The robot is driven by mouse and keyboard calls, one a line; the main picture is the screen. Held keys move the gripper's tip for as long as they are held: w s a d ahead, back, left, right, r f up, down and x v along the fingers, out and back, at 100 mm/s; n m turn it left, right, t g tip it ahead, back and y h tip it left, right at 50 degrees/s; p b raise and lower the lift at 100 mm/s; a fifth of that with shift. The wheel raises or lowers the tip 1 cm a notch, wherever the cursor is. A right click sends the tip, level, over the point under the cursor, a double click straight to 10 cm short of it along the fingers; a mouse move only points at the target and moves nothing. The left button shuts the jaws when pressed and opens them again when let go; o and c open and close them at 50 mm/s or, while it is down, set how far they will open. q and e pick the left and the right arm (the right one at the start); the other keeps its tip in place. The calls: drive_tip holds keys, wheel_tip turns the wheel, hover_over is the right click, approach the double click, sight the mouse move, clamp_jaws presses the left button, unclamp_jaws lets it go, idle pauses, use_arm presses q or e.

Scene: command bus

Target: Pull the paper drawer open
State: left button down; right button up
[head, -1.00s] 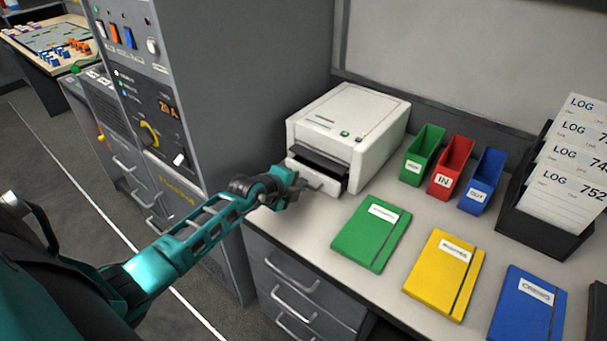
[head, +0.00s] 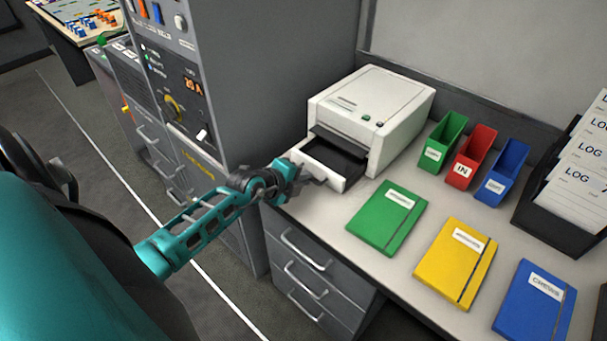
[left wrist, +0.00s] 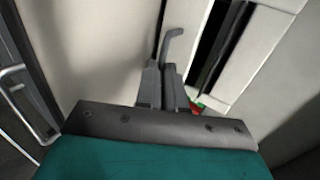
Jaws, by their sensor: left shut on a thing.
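The white printer (head: 372,112) stands on the desk near the grey cabinet. Its paper drawer (head: 338,165) sticks out of the front, and its dark inside shows from above. My left gripper (head: 308,177) is at the drawer's front face. In the left wrist view the fingers (left wrist: 162,80) are close together at a grey handle (left wrist: 180,36), shut on it, with the pale drawer front (left wrist: 185,50) beside it. The exact contact is partly hidden. My right gripper is not in view.
A green notebook (head: 387,218) lies close to the drawer's right, with yellow (head: 455,262) and blue (head: 534,300) ones further right. Green (head: 440,145), red (head: 472,157) and blue (head: 503,172) bins stand right of the printer. A tall grey cabinet (head: 260,80) stands at the left.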

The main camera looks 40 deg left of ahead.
use_arm(q)
drive_tip(key=shift+s, duration=0.1)
drive_tip(key=s, duration=0.9)
drive_tip(key=shift+s+a, duration=0.35)
drive_tip(key=shift+f, duration=0.1)
drive_tip(key=s, duration=0.9)
drive_tip(key=shift+s+a, duration=0.35)
idle(0.5)
drive_tip(key=c, duration=1.3)
unclamp_jaws()
drive_tip(key=shift+w, duration=0.1)
